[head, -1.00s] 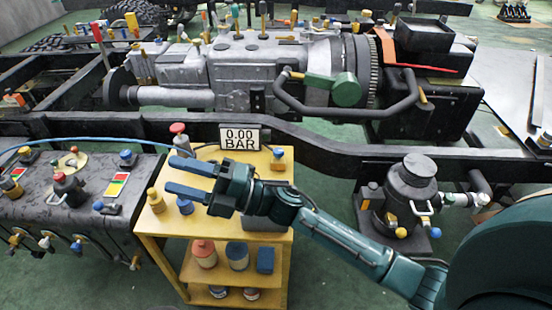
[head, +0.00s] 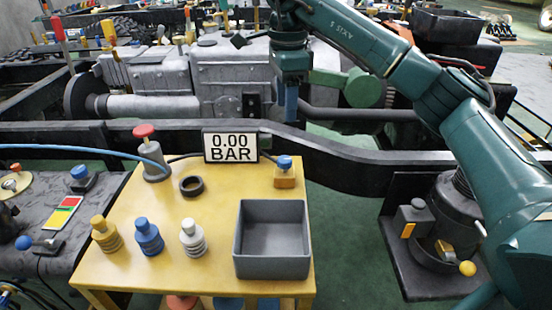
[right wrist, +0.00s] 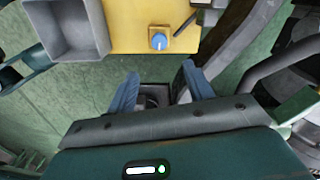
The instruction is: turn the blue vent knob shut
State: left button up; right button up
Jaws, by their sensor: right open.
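The blue vent knob (head: 284,162) sits on a small wooden block at the back right corner of the yellow cart (head: 215,265). In the right wrist view, the knob (right wrist: 158,41) shows from above near the cart's edge, beyond the fingertips. My right gripper (head: 290,105) points down above and behind the knob in the head view, apart from it. In the right wrist view, its two blue fingers (right wrist: 161,88) are spread with nothing between them. My left gripper is not in the head view.
A gauge sign (head: 231,147) reading 0.00 BAR stands left of the knob. A red-topped grey fitting (head: 152,160), a dark ring (head: 191,186), several ribbed plugs (head: 149,237) and a grey tray (head: 272,269) are on the cart. The black chassis rail (head: 340,165) runs behind.

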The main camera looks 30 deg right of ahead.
aim_at(286, 159)
pick_arm(q)
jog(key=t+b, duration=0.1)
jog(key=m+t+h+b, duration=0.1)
jog(key=b, duration=0.1)
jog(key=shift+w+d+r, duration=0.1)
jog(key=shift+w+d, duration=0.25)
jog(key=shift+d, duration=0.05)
pick_arm(e)
notch_tip(286, 159, down, 13)
jog(key=shift+s+f, duration=0.1)
jog(key=c, duration=1)
